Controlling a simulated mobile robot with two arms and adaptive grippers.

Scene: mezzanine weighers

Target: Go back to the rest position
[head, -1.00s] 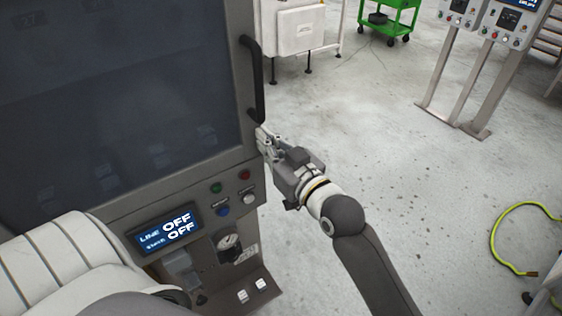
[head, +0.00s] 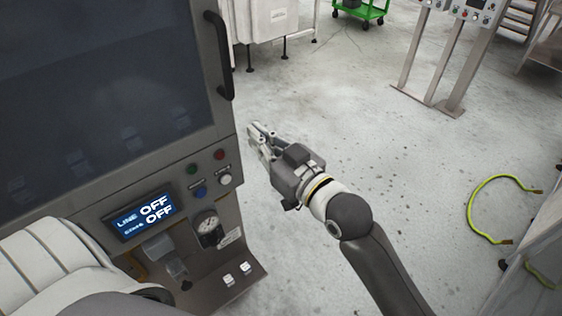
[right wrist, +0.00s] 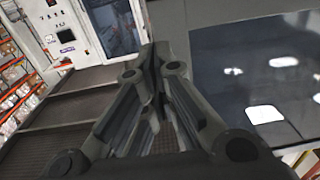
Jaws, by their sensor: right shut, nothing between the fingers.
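My right gripper (head: 257,138) is in the middle of the head view, over open floor just right of the machine (head: 170,215). It is shut and empty, and a strip of floor shows between it and the machine's edge. In the right wrist view its fingers (right wrist: 154,62) come together at the tips. The machine's door has a dark window (head: 90,90) and a black handle (head: 219,60); the gripper is below the handle and apart from it. My left gripper is not in view.
A yellow-green hose (head: 475,205) lies on the floor at right. A control stand (head: 455,65) and a green cart (head: 362,12) stand farther back. The floor between is clear.

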